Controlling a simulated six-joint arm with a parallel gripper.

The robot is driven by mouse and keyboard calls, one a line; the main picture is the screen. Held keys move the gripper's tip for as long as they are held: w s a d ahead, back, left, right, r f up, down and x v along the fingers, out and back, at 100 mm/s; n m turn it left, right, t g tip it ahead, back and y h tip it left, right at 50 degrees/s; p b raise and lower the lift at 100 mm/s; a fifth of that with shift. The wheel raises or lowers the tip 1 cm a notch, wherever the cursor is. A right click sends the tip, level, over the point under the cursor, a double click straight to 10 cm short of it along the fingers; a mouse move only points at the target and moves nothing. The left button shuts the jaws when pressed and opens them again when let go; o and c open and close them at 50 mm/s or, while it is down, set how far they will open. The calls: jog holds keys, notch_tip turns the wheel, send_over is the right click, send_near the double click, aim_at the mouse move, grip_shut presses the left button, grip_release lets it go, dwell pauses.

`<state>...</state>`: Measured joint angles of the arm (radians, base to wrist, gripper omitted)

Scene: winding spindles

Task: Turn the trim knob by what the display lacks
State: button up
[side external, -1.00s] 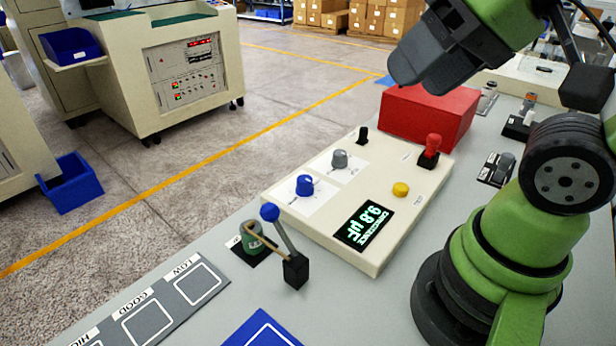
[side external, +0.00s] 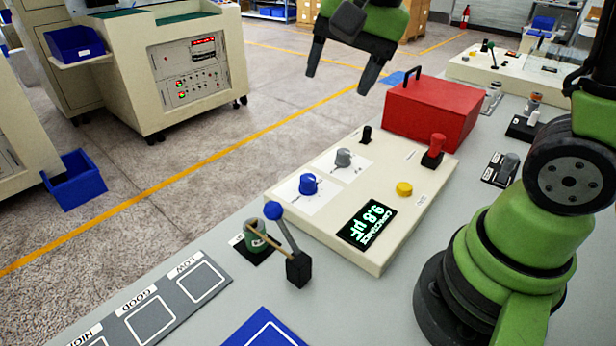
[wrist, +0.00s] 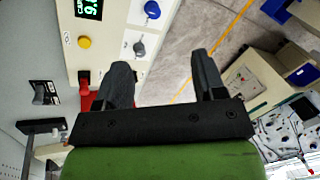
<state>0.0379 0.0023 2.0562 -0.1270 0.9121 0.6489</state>
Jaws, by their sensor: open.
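The cream control box (side external: 378,254) lies on the grey bench. Its display (side external: 366,223) reads 9.8 µF under the word CAPACITANCE. A blue knob (side external: 309,185) and a grey knob (side external: 343,158) stand on white label patches at its far left side; I cannot read which is the trim knob. Both also show in the wrist view, blue (wrist: 152,9) and grey (wrist: 139,49). My gripper (side external: 338,82) is open and empty, high beyond the box's far end, apart from both knobs. In the wrist view its two fingers (wrist: 163,75) are spread with nothing between them.
A red case (side external: 432,112) with a black handle stands behind the box. On the box are a yellow button (side external: 404,188), a red switch (side external: 434,150) and a small black switch (side external: 366,135). A blue-balled lever (side external: 284,235) and a green cylinder (side external: 254,236) stand in front.

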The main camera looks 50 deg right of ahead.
jog(key=w+d+f+m+g, duration=0.1)
jog(key=w+f+m+g, duration=0.15)
jog(key=w+f, duration=0.3)
jog(key=m+g, duration=0.1)
jog(key=m, duration=0.3)
send_over(308, 177)
notch_tip(308, 177, down, 8)
jog(key=shift+h, duration=0.4)
notch_tip(308, 177, down, 10)
jog(key=shift+c, duration=0.5)
jog(key=c, duration=0.8)
jog(key=shift+c, duration=0.2)
